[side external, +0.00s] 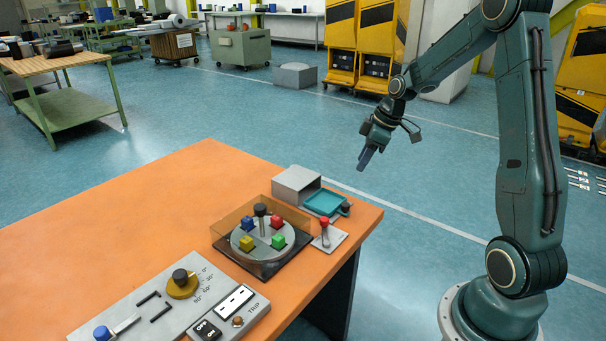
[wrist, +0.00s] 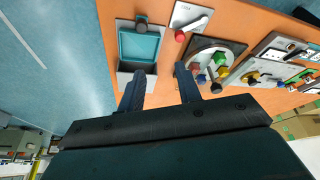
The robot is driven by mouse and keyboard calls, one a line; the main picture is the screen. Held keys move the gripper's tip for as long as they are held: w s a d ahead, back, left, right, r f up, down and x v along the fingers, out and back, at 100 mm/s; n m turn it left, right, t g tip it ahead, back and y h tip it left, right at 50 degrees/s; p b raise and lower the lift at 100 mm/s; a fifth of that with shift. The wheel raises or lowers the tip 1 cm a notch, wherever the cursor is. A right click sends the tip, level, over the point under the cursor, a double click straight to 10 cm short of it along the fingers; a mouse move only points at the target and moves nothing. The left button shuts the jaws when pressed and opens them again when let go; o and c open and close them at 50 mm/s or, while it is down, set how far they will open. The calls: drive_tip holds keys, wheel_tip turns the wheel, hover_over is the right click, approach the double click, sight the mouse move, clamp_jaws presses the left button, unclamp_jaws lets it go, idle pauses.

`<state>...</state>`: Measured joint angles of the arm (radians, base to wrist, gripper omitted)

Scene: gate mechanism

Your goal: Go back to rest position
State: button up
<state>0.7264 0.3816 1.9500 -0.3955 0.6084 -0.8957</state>
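My gripper (side external: 367,158) is raised in the air past the right edge of the orange table (side external: 150,200), apart from everything on it. In the wrist view my gripper (wrist: 160,90) shows two dark fingers spread apart with nothing between them. The gate mechanism on the table has a round grey turntable (side external: 262,240) with blue, red, yellow and green blocks and a black-topped post, behind a clear orange guard. A teal tray (side external: 324,202) sits in front of a grey box (side external: 296,184). A red-knobbed lever (side external: 325,232) stands beside them on a small plate.
A control panel (side external: 170,300) with a yellow dial (side external: 182,283), a blue-knobbed handle (side external: 103,333) and an ON/OFF switch box (side external: 230,311) lies at the table's near side. The left part of the tabletop is clear. Yellow cabinets (side external: 375,45) stand far behind on open blue floor.

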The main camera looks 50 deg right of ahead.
drive_tip(key=s+a+r+m+h, duration=0.1)
drive_tip(key=s+a+r, duration=0.2)
drive_tip(key=a+r, duration=0.55)
drive_tip(key=s+a+r+m+t, duration=0.1)
drive_tip(key=s+a+r+m, duration=0.1)
drive_tip(key=s+a, duration=0.5)
drive_tip(key=s+a+r+m, duration=0.2)
drive_tip(key=s+a+r, duration=0.1)
drive_tip(key=s+a, duration=0.4)
drive_tip(key=s, duration=0.3)
drive_tip(key=shift+s+t+h, duration=0.3)
drive_tip(key=shift+s+t, duration=0.05)
drive_tip(key=shift+t, duration=0.05)
